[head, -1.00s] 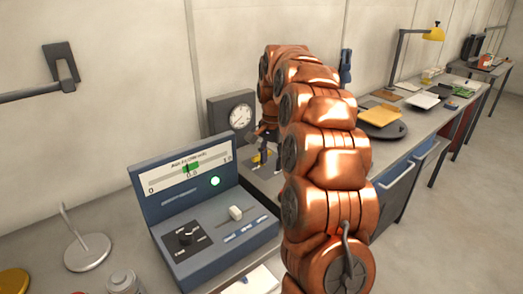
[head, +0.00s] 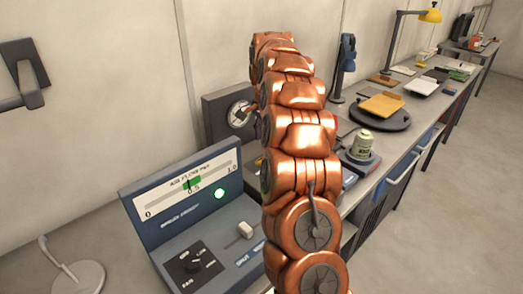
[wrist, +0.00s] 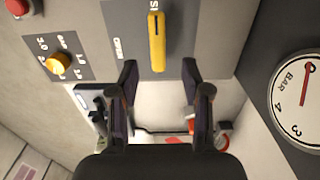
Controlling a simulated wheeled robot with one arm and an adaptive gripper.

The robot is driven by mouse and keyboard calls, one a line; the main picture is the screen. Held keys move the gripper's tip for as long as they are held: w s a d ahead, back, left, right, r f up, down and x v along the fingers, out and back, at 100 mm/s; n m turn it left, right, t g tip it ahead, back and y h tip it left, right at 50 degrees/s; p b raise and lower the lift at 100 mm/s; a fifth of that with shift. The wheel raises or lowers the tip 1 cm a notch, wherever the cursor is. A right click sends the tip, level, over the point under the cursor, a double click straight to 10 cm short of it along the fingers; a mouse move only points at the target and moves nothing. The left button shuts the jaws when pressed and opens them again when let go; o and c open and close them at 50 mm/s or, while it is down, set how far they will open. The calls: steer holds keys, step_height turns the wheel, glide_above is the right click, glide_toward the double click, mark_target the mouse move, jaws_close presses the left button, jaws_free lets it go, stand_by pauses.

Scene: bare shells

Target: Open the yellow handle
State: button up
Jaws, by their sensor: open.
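The yellow handle (wrist: 157,42) is a narrow upright bar on a grey panel (wrist: 205,30), at the top middle of the wrist view. My gripper (wrist: 160,76) is open and empty, its two dark fingers apart. In the picture the handle lies just above the fingertips, in line with the gap between them. No contact with the handle shows. In the head view my copper arm hides the handle and most of my gripper.
A yellow knob (wrist: 57,63) and a red button (wrist: 17,7) flank the handle on the left. A pressure gauge (head: 238,113) is close on the right in the wrist view (wrist: 302,100).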

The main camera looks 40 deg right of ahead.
steer(key=shift+s+d+f+p, duration=0.1)
steer(key=shift+f+p, duration=0.5)
steer(key=shift+f, duration=1.2)
steer(key=shift+s+d+f+p, duration=0.1)
steer(key=shift+f+p, duration=0.5)
steer(key=shift+f, duration=1.15)
jaws_close()
